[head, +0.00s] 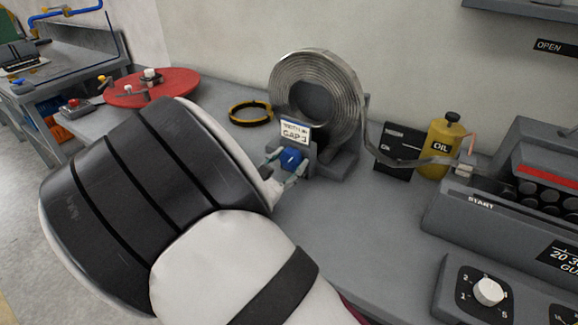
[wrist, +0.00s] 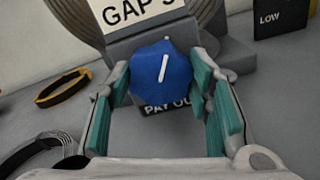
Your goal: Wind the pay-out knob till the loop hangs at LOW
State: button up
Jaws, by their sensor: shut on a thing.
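The blue pay-out knob (wrist: 160,78) has a white pointer line tilted slightly right of upright. It sits on the front of the coil stand, above a partly hidden PAY OUT label (wrist: 165,108). My gripper (wrist: 165,88) has its teal pads on both sides of the knob and is shut on it. In the head view the knob (head: 291,159) shows past my arm. The metal strip coil (head: 316,95) stands above it. Its strip loop (head: 400,160) sags to the right in front of a black level board (head: 398,148). The wrist view shows LOW on this board (wrist: 283,18).
A GAP 3 card (head: 295,132) stands above the knob. A yellow OIL can (head: 440,148) and a grey roller machine (head: 510,190) stand to the right. A black-and-yellow ring (head: 250,112) and a red disc (head: 152,87) lie to the left.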

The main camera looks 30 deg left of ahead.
jog(key=m+b, duration=0.3)
jog(key=m, duration=0.1)
jog(key=shift+f+m+b, duration=0.15)
jog(key=shift+m+b, duration=0.15)
dwell(0.5)
jog(key=o, duration=1.1)
jog(key=shift+o, duration=0.2)
jog(key=s, duration=0.8)
jog(key=s+a, duration=0.1)
jog(key=s, duration=0.3)
